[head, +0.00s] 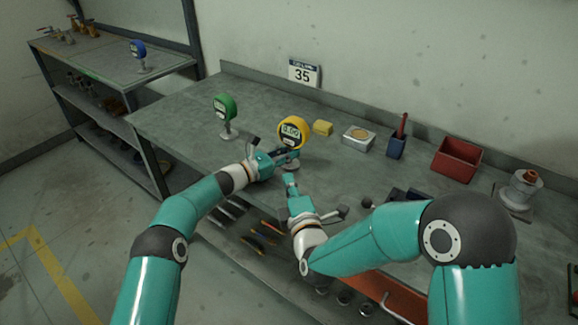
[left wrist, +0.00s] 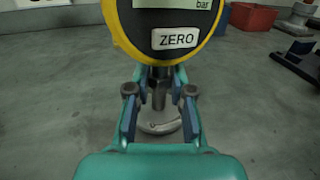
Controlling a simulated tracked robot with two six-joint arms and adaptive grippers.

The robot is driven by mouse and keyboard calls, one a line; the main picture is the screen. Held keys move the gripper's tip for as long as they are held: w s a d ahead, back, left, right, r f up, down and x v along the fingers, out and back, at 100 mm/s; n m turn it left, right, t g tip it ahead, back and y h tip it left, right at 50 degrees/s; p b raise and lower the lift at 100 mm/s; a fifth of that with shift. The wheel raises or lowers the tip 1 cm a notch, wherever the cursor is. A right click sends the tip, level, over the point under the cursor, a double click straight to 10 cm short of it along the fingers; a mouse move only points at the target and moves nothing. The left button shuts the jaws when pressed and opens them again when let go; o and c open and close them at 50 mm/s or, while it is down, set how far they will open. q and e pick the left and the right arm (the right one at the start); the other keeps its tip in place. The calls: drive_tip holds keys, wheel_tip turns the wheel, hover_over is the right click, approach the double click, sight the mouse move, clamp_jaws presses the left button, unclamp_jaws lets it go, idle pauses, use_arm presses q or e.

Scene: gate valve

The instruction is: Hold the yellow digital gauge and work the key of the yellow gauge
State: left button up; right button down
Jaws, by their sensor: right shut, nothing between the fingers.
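The yellow digital gauge (head: 291,132) stands upright on the bench and reads 0.00 in the head view. The left wrist view shows the lower part of its face close up, with the ZERO key (left wrist: 177,39) facing me and clear of any finger. My left gripper (head: 287,155) is at the stem under the gauge. In the left wrist view its two fingers (left wrist: 159,100) stand one on each side of the metal stem (left wrist: 158,88); I cannot tell whether they touch it. My right gripper (head: 289,178) is shut and empty, a little below and in front of the gauge.
A green gauge (head: 225,108) stands to the left on the bench. Behind and right are a yellow block (head: 323,127), a small box (head: 359,138), a blue holder (head: 397,146) and a red bin (head: 457,159). A blue gauge (head: 138,52) is on the far shelf.

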use_arm(q)
drive_tip(key=o, duration=0.5)
drive_tip(key=shift+d+f, duration=0.1)
drive_tip(key=shift+f, duration=0.3)
drive_tip(key=shift+o, duration=0.2)
drive_tip(key=shift+r, duration=0.1)
drive_tip(key=shift+a+r, duration=0.1)
drive_tip(key=shift+a, duration=0.1)
